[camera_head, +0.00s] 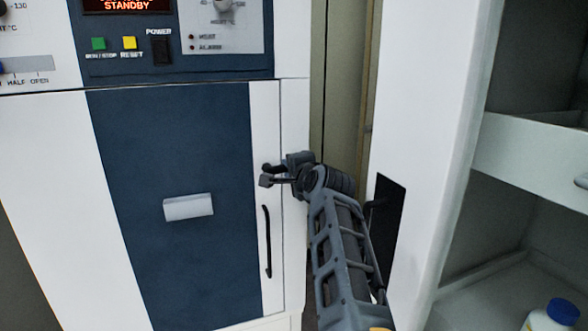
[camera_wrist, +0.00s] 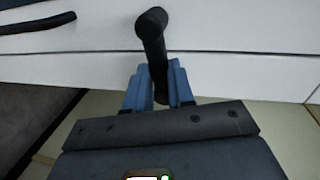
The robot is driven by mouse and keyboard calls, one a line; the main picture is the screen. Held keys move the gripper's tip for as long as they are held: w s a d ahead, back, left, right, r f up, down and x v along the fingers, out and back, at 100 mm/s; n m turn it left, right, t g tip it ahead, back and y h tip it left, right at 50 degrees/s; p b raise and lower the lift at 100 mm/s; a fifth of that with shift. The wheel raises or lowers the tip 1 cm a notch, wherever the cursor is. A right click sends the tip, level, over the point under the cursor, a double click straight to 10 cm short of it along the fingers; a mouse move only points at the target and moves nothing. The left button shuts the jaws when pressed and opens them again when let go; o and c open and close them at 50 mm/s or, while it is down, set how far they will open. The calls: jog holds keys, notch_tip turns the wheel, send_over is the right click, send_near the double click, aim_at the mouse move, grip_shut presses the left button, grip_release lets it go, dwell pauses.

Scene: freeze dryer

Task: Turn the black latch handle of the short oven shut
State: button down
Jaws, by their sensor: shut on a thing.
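The short oven's door (camera_head: 180,210) has a dark blue panel and a white right edge, and it appears flush with the frame. The black latch handle (camera_wrist: 150,35) stands out from the white door edge in the wrist view. Its free end runs down between the blue fingers of my gripper (camera_wrist: 158,92), which is shut on it. In the head view my gripper (camera_head: 280,176) is at the door's right edge. The latch handle is mostly hidden by the gripper there, and its exact angle is hard to tell.
A thin black vertical handle (camera_head: 267,241) is below the gripper on the door edge; it also shows in the wrist view (camera_wrist: 38,23). A control panel (camera_head: 170,35) is above the door. A white open cabinet (camera_head: 425,150) with a blue-capped bottle (camera_head: 556,315) stands close to the right.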

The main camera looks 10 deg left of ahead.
jog(key=shift+r+m, duration=0.15)
jog(key=shift+m, duration=0.35)
jog(key=shift+d, duration=0.1)
jog(key=c, duration=1)
grip_release()
jog(key=shift+o, duration=0.2)
jog(key=shift+s, duration=0.1)
jog(key=v, duration=0.7)
jog(key=shift+s+d, duration=0.15)
jog(key=shift+d, duration=0.1)
